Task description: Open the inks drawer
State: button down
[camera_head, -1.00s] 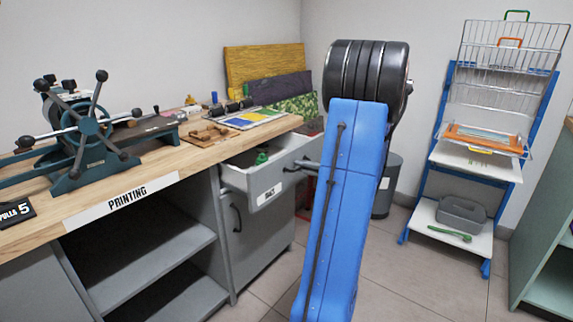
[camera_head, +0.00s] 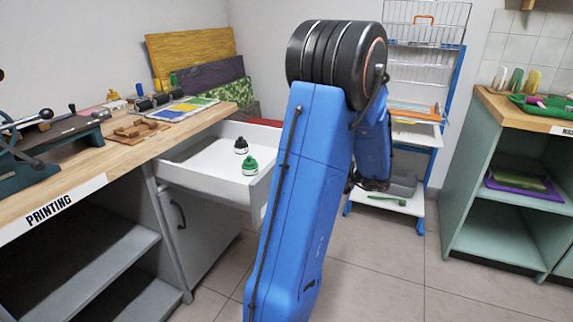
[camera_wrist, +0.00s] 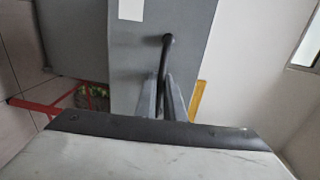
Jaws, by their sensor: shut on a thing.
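The inks drawer (camera_head: 205,168) stands far out from under the printing counter. Inside its white tray are a black-capped bottle (camera_head: 241,146) and a green bottle (camera_head: 250,167). In the wrist view, the drawer's grey front (camera_wrist: 135,50) carries a white label and a dark bar handle (camera_wrist: 167,50). My gripper (camera_wrist: 170,95) is shut on that handle. In the head view my blue arm hides the gripper, the handle and most of the drawer front.
A grey cupboard door (camera_head: 182,240) sits below the drawer, beside open shelves (camera_head: 110,255). The counter (camera_head: 130,155) holds a wooden block tool and a colour chart (camera_head: 184,110). A green shelf unit (camera_head: 485,170) stands at the right. Tiled floor (camera_head: 390,260) is clear in front.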

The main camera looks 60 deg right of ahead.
jog(key=shift+s, duration=0.8)
jog(key=c, duration=1.9)
grip_release()
jog(key=shift+o, duration=0.2)
jog(key=s+d+r, duration=0.1)
jog(key=s+r, duration=0.1)
jog(key=s, duration=1.5)
jog(key=shift+d, duration=0.25)
jog(key=shift+s, duration=0.1)
